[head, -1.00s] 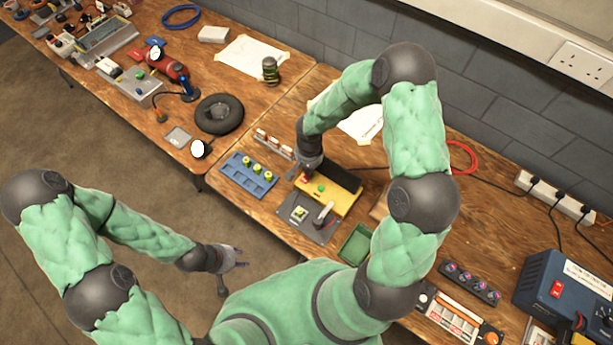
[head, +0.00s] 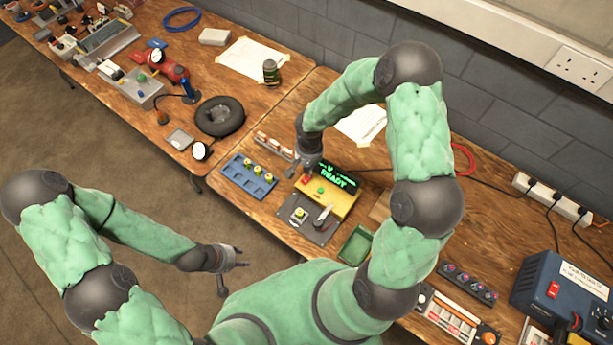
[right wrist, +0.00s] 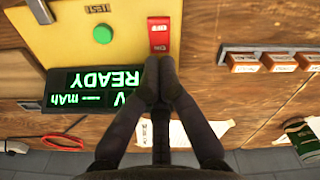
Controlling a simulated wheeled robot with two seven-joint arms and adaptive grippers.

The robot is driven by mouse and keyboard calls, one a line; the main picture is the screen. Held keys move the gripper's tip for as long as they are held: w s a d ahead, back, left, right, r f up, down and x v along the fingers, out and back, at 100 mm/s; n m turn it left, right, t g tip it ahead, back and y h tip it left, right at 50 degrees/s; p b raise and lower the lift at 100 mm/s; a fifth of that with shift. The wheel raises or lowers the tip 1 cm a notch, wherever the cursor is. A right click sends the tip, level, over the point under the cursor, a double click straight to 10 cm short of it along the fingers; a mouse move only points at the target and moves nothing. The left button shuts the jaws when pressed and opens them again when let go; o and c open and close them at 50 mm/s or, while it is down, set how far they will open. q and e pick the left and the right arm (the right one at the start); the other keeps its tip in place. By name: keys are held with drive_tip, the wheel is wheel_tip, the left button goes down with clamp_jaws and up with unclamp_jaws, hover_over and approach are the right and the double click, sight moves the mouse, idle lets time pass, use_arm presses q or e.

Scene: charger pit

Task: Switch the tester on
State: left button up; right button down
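The tester (head: 341,205) is a yellow box on the near table, with a tilted black display (head: 337,178) lit with green text reading READY. Its red rocker switch (right wrist: 159,36), marked ON and OFF, shows in the right wrist view beside the green TEST button (right wrist: 102,34). My right gripper (right wrist: 160,68) is shut and empty, its fingertips together at the ON end of the switch; I cannot tell if they still touch it. In the head view my right gripper (head: 305,170) is over the tester's left end. My left gripper (head: 243,257) is open and empty, off the table's front edge.
A blue tray (head: 236,177) with several yellow-green pieces lies left of the tester. A dark grey plate (head: 310,231) lies in front, and a green bin (head: 355,245) stands to the right. A blue power unit (head: 545,285) stands at far right.

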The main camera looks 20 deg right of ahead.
drive_tip(key=shift+r+p, duration=0.95)
drive_tip(key=shift+r, duration=0.95)
